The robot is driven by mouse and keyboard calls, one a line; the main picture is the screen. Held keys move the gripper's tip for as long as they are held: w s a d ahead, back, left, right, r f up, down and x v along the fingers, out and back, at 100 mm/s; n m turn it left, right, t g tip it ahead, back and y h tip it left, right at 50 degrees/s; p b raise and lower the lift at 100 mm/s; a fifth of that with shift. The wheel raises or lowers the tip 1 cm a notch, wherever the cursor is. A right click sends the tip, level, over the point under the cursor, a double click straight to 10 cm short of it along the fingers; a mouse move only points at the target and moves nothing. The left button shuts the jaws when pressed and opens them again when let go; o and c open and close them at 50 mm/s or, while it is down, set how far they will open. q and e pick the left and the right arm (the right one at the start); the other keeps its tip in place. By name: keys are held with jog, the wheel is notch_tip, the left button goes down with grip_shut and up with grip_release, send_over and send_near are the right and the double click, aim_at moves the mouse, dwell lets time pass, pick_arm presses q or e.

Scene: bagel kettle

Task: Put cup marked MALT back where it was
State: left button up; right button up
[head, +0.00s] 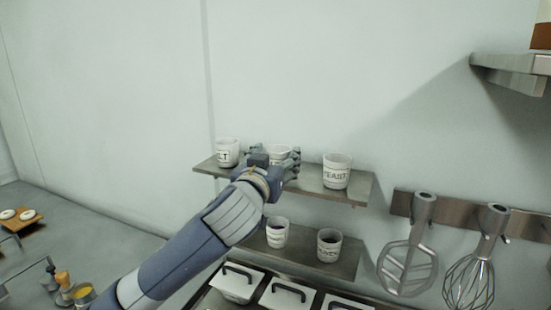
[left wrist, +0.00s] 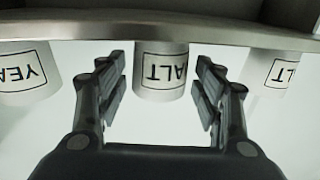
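My left gripper (head: 277,159) is at the upper shelf (head: 312,190), in front of the middle white cup (head: 278,149). In the left wrist view, which is upside down, the open fingers (left wrist: 160,88) stand on either side of this cup (left wrist: 160,88), with small gaps. Its label shows "ALT"; the first letter is hidden. The cup stands upright on the shelf. To its left in the head view, another white cup (head: 228,152) shows "LT"; it also shows at the right of the wrist view (left wrist: 275,72). I cannot tell which one reads MALT.
A cup marked YEAST (head: 336,172) stands right of the gripper on the upper shelf. Two cups with dark contents (head: 277,233) (head: 329,245) stand on the lower shelf. Lidded containers (head: 237,284) lie below. Utensils hang from a rail (head: 470,217) at right.

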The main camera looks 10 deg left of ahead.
pick_arm(q)
jog(key=shift+s+r, duration=0.1)
jog(key=shift+r, duration=0.05)
jog(key=s+b, duration=0.3)
jog(key=s, duration=0.8)
jog(key=shift+s+a, duration=0.35)
jog(key=shift+s, duration=0.05)
jog(key=shift+o, duration=0.5)
dwell(0.3)
jog(key=shift+w, duration=0.1)
